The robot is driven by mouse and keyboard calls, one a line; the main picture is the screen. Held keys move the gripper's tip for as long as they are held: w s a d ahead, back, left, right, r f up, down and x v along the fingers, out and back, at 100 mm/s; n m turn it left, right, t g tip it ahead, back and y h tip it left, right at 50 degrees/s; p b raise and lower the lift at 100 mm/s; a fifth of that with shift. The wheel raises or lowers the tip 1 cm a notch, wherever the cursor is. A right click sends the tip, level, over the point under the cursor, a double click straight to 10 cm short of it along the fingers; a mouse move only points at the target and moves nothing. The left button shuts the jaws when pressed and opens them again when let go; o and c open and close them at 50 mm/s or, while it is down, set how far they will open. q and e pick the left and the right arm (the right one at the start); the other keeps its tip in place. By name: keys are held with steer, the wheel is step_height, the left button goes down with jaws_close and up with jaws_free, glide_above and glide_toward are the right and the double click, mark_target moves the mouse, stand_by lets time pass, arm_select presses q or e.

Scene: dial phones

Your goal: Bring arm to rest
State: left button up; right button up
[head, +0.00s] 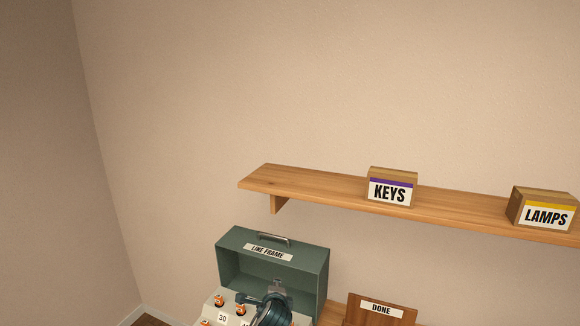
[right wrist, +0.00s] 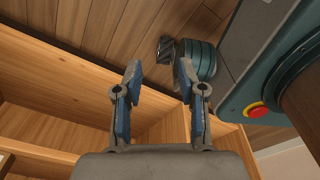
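My right gripper (right wrist: 155,85) shows in the right wrist view. Its two grey fingers with blue pads stand apart, with nothing between them. In the head view, a dark teal jointed part (head: 270,310) stands in front of the line frame case and is cut off by the bottom edge. It looks like part of my arm, but its fingers cannot be made out. The green LINE FRAME case (head: 272,262) stands open behind a pale panel (head: 232,308) with several orange-topped pieces and a "30" label.
A wooden wall shelf (head: 320,188) holds a KEYS box (head: 390,188) and a LAMPS box (head: 543,208). A wooden DONE holder (head: 378,312) stands right of the case. In the right wrist view, wooden furniture (right wrist: 60,85) lies below and left of the fingers, over a plank floor (right wrist: 140,35).

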arm_select(q)
steer(key=s+a+f+n+g+h, duration=0.15)
steer(key=s+a+f+n, duration=0.25)
steer(key=s+f, duration=0.7)
steer(key=s+a+f+n+g, duration=0.3)
steer(key=s+f+n, duration=0.2)
steer(key=s+f, duration=0.6)
steer(key=s+a+f+n+g, duration=0.2)
steer(key=s+a+f+n, duration=0.1)
steer(key=s, duration=0.6)
steer(key=s+a+f+n+g, duration=0.1)
steer(key=s+a+f+n, duration=0.2)
steer(key=s, duration=0.6)
steer(key=s+a+f+n+g, duration=0.2)
steer(key=s+a+n, duration=0.15)
steer(key=s, duration=0.55)
step_height(320, 180, down, 26)
steer(key=s, duration=0.2)
steer(key=s+a+f+g, duration=0.1)
steer(key=s+f, duration=0.7)
steer(key=s, duration=0.1)
steer(key=s+a+f+m+g, duration=0.1)
steer(key=s+a+f, duration=0.1)
steer(key=s+f, duration=0.6)
steer(key=shift+s+a+f+y, duration=0.25)
steer(key=shift+s+y, duration=0.1)
steer(key=shift+y, duration=0.1)
